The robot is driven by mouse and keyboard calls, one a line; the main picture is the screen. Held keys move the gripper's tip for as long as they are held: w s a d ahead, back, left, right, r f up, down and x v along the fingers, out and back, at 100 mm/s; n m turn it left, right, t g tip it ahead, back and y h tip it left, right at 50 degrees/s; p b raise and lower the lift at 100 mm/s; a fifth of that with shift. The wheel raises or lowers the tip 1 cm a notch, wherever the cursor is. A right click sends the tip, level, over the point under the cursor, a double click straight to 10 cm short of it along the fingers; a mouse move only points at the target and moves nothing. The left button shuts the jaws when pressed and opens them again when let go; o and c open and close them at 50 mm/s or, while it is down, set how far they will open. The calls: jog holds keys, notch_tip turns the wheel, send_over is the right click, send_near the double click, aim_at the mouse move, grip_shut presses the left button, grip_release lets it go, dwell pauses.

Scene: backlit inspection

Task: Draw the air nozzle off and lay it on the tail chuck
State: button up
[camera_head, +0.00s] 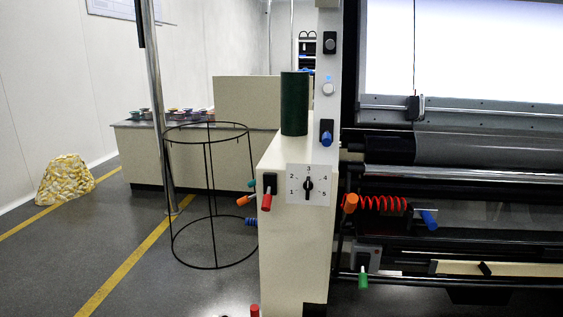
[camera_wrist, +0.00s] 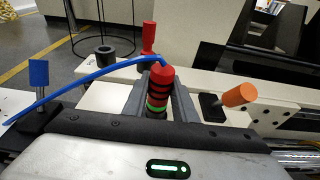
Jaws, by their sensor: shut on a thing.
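In the wrist view, my gripper (camera_wrist: 158,97) has its two grey fingers shut on a red-topped cylinder with black and green bands, which looks like the air nozzle (camera_wrist: 161,76). A blue hose (camera_wrist: 90,73) leaves its top and curves away to the left. The nozzle's lower end is hidden behind my gripper's body, so I cannot tell whether it touches anything there. A black hollow ring (camera_wrist: 106,56) beyond and left of the fingers may be the tail chuck; I cannot be sure. My gripper does not show in the head view.
An orange-knobbed lever (camera_wrist: 238,95) stands close right of the fingers, and a red knob (camera_wrist: 148,37) stands just beyond them. A wire stand (camera_head: 210,195) occupies the floor to the left.

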jog(key=shift+c, duration=0.7)
jog(key=shift+r, duration=0.2)
jog(key=shift+r+p, duration=0.3)
jog(key=shift+p, duration=0.15)
grip_shut()
jog(key=shift+r, duration=0.1)
jog(key=shift+r+p, duration=1.25)
jog(key=shift+p, duration=0.25)
jog(key=shift+r+p, duration=3.55)
jog(key=shift+p, duration=0.2)
jog(key=shift+r, duration=0.25)
